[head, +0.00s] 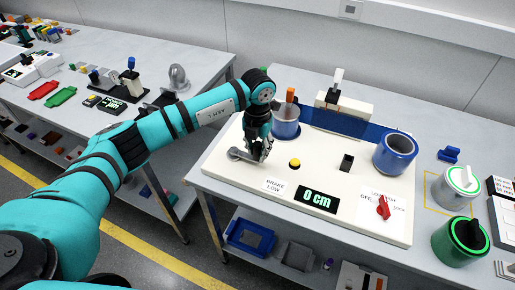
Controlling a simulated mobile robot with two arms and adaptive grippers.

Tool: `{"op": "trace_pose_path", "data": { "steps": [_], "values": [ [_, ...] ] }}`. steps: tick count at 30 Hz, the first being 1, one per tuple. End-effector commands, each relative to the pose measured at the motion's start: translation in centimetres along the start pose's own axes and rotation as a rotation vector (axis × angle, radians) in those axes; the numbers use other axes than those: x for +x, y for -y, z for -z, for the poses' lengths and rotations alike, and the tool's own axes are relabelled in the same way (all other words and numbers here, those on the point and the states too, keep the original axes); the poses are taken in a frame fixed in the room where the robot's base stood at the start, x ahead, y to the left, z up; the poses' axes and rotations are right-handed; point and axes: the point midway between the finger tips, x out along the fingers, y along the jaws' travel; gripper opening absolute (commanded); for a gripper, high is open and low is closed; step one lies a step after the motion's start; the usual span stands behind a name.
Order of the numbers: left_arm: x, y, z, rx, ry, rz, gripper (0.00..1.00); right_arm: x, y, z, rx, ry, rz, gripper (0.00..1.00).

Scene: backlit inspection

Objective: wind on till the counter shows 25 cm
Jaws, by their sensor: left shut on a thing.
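The white winding unit (330,231) stands on the table in the head view. Its counter (317,199) reads 0 cm in green. A blue band (340,123) runs between the left spool (286,129) and the right blue spool (397,151). A grey crank (238,154) lies flat at the unit's left end. My left gripper (262,155) points down at the crank's outer end and is shut on its handle, which the fingers mostly hide. A red switch knob (383,208) sits at the right. My right gripper is out of view.
A yellow button (295,163), a "BRAKE LOW" label (273,186) and a black block (346,162) are on the unit. Silver (460,187) and green (461,241) canisters stand to the right. Another cluttered table (150,65) is at the left, beyond a gap.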

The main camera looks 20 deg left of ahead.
Motion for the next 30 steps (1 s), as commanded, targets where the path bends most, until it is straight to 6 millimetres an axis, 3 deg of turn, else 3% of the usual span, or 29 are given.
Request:
{"op": "trace_pose_path", "data": {
  "steps": [5, 15, 30],
  "values": [
    [-0.1, 0.0, 0.2, 0.001, -0.001, 0.001, 0.03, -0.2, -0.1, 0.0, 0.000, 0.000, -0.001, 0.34],
    [-0.1, -0.7, 3.0, 0.001, -0.001, 0.000, 0.03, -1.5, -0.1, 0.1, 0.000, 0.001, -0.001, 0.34],
    [-0.1, -1.2, 3.9, 0.000, -0.001, -0.001, 0.03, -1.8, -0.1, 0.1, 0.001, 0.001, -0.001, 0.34]
  ]
}}
